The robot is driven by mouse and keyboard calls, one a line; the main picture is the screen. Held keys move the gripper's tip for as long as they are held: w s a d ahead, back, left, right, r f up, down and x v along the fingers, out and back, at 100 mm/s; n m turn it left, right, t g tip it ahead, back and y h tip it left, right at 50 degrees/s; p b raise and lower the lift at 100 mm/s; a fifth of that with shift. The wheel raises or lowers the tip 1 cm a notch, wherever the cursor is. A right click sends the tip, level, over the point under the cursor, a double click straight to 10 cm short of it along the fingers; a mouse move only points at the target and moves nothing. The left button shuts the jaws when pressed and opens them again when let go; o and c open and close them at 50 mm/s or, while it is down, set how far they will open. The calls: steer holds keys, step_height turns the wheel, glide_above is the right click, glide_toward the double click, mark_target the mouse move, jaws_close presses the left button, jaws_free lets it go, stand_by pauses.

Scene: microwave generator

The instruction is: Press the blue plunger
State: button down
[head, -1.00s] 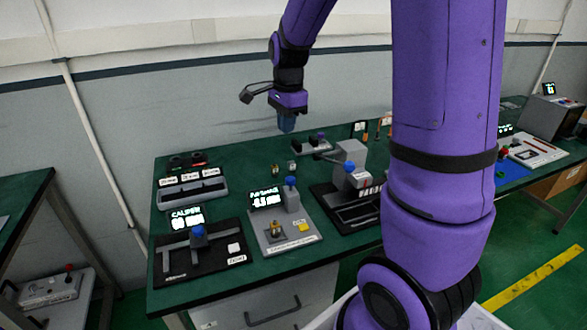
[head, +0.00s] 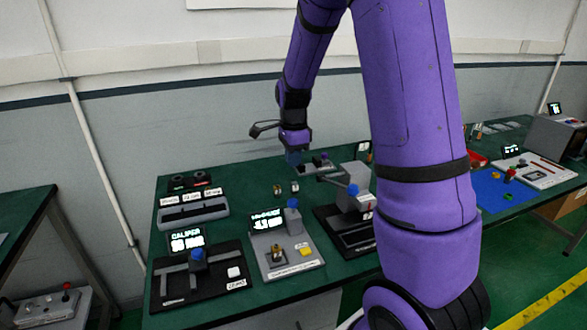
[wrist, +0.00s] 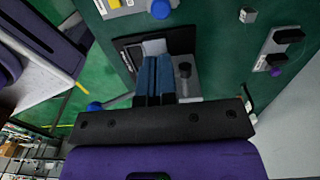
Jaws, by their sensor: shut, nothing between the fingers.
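Several blue knobs stand on the green workbench (head: 120,318), and I cannot tell for certain which is the plunger. One blue knob (head: 293,202) tops a grey block beside the middle display. Another blue knob (head: 198,254) sits on the caliper fixture. A third blue knob (head: 353,189) is at the fixture with a tall grey block. My gripper (head: 294,158), with blue fingers, is shut and empty above the back of the bench.
A yellow button (head: 305,250) and small brass part (head: 277,254) are on the middle fixture. A grey tray (head: 193,212) lies behind the caliper fixture. The tall grey block (head: 357,176) stands near my gripper. A blue mat (head: 495,190) lies at right.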

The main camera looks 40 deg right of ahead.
mark_target(294, 201)
step_height(294, 201, down, 12)
steer(key=shift+f, duration=0.15)
stand_by(0.3)
steer(key=shift+f, duration=0.1)
steer(key=shift+s+f, duration=0.15)
steer(key=shift+f, duration=0.85)
